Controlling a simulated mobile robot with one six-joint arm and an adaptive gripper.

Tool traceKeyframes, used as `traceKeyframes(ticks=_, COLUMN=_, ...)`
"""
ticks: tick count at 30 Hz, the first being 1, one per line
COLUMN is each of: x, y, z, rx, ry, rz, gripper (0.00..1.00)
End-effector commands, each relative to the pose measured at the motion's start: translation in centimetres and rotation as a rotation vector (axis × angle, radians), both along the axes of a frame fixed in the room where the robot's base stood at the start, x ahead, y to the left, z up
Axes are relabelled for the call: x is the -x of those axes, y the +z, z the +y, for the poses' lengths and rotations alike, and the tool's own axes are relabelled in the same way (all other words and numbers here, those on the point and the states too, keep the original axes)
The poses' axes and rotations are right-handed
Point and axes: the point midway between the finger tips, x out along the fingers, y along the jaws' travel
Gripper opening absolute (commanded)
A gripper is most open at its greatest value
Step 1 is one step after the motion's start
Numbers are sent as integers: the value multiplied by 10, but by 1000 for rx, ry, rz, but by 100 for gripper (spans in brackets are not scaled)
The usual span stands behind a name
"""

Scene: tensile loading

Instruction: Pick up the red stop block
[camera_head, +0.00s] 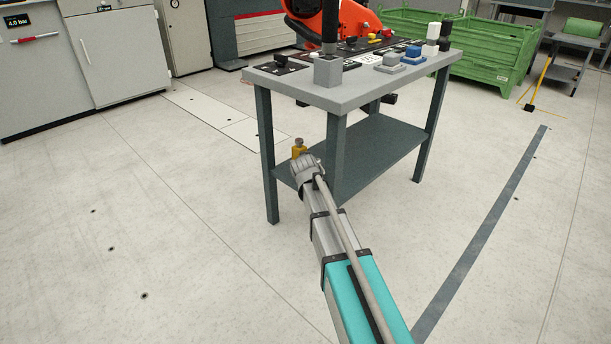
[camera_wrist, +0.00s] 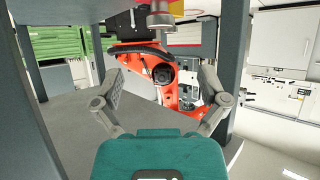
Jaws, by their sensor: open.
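In the head view a small red piece (camera_head: 387,33) sits among other small parts towards the back of the grey tabletop (camera_head: 350,93). It is too small to tell surely whether it is the red stop block. In the wrist view my gripper (camera_wrist: 162,80) has its two grey fingers spread apart, with nothing held between them. It points beneath the tabletop, past the table legs, with an orange robot arm (camera_wrist: 160,70) behind the fingers. No red block shows between the fingers. In the head view the fingers cannot be made out; my arm reaches towards the table's front left.
A lower shelf (camera_head: 385,150) and dark legs frame the table. The tabletop carries a grey post block (camera_head: 327,70), blue-topped parts (camera_head: 413,53) and black fixtures. Green crates (camera_head: 490,58) stand behind it, grey cabinets (camera_head: 120,45) at left. The floor at left is open.

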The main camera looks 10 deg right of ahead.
Motion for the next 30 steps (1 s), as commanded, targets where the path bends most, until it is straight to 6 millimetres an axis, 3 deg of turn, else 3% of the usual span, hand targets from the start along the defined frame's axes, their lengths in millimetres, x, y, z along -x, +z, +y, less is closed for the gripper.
traceKeyframes(ticks=6, x=-33, y=-21, z=-5, rx=-1, ry=-2, rz=0, gripper=93)
traceKeyframes(ticks=12, x=-50, y=-29, z=-8, rx=0, ry=-1, rz=0, gripper=93)
traceKeyframes(ticks=30, x=-59, y=-34, z=-11, rx=-1, ry=-3, rz=0, gripper=93)
